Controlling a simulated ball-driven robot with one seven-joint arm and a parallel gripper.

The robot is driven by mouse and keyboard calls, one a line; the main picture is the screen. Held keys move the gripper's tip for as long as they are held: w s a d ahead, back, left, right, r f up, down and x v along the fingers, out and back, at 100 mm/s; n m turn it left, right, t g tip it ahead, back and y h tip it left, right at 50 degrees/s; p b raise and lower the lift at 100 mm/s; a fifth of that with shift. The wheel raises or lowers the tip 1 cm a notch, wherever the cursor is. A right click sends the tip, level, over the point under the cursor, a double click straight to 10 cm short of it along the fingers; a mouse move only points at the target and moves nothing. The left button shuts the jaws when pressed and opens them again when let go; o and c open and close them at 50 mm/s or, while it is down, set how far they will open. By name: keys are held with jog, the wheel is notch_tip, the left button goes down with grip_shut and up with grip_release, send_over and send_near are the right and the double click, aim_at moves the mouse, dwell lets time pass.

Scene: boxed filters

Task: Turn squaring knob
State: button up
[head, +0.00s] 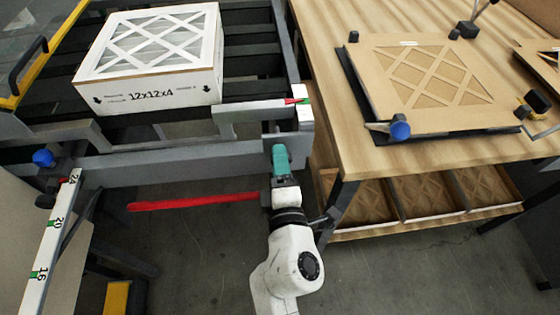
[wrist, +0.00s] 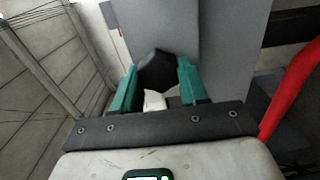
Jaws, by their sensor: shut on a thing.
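My gripper (head: 280,158) is at the front rail (head: 180,165) of the roller frame, near its right end. Its teal fingers sit on either side of a dark faceted knob (wrist: 157,72) in the wrist view and are shut on it. The knob stands out from a grey plate (wrist: 225,45). In the head view the knob is mostly hidden by the fingers. A white filter box (head: 150,85) marked 12x12x4 lies on the rollers behind the rail. A red pointer (head: 296,101) lies against a white and green scale at the rail's right end.
A red bar (head: 190,202) extends left beside my gripper and shows at right in the wrist view (wrist: 294,90). A numbered scale (head: 50,235) and blue knob (head: 43,157) are at left. A wooden table (head: 335,130) with a cardboard-framed filter (head: 425,85) stands close at right.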

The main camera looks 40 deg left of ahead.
dwell(0.5)
jog(key=o, duration=1.1)
jog(key=shift+c, duration=0.2)
jog(key=p+v, duration=0.1)
jog(key=v, duration=0.9)
jog(key=shift+s+d, duration=0.25)
jog(key=shift+d, duration=0.05)
